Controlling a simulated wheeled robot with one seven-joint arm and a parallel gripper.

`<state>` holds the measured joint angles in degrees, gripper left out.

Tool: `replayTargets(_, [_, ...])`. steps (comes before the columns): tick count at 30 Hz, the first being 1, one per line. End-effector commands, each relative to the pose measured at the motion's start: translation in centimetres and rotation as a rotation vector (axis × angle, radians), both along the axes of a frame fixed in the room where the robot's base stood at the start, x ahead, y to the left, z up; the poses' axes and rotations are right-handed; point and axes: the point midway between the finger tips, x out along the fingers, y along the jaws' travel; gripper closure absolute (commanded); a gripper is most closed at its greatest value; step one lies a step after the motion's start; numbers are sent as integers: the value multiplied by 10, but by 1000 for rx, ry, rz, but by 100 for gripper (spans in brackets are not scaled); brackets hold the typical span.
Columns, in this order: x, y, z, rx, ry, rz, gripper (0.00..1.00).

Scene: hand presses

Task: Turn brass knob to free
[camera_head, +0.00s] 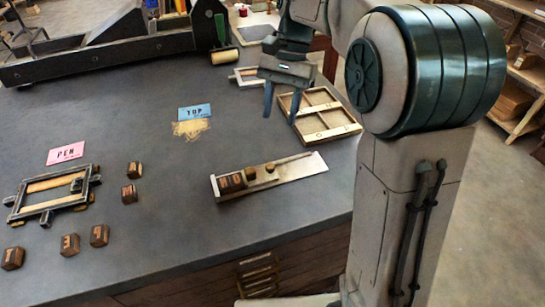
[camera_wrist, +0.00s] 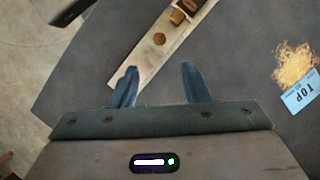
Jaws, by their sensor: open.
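A pale composing stick (camera_head: 300,172) lies on the dark table, with dark wooden type blocks (camera_head: 231,182) at its left end. A small round brownish-gold knob (camera_head: 270,168) stands on it to the right of the blocks. In the wrist view, the knob (camera_wrist: 160,38) shows on the stick (camera_wrist: 147,70) just beyond my fingertips. My gripper (camera_head: 281,104) is open and empty, fingers pointing down, above the table behind the stick. In the wrist view, my gripper (camera_wrist: 160,67) has a wide gap between its fingers. Whether the knob is locked or free cannot be told.
A divided wooden tray (camera_head: 318,115) stands close behind and right of the stick. A blue TOP card (camera_head: 195,112) with straw-coloured shreds (camera_head: 190,129) lies behind it. A pink card (camera_head: 66,153), a metal frame (camera_head: 50,193) and several loose blocks lie left. Table between is clear.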

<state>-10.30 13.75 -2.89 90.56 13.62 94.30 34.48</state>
Motion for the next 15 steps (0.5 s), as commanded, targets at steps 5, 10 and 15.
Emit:
replayTargets(5, [-14,7,-37,-1,3,3,58])
replayTargets(10, [-26,13,-70,-1,2,3,58])
replayTargets(15, [-35,18,-94,0,1,4,58])
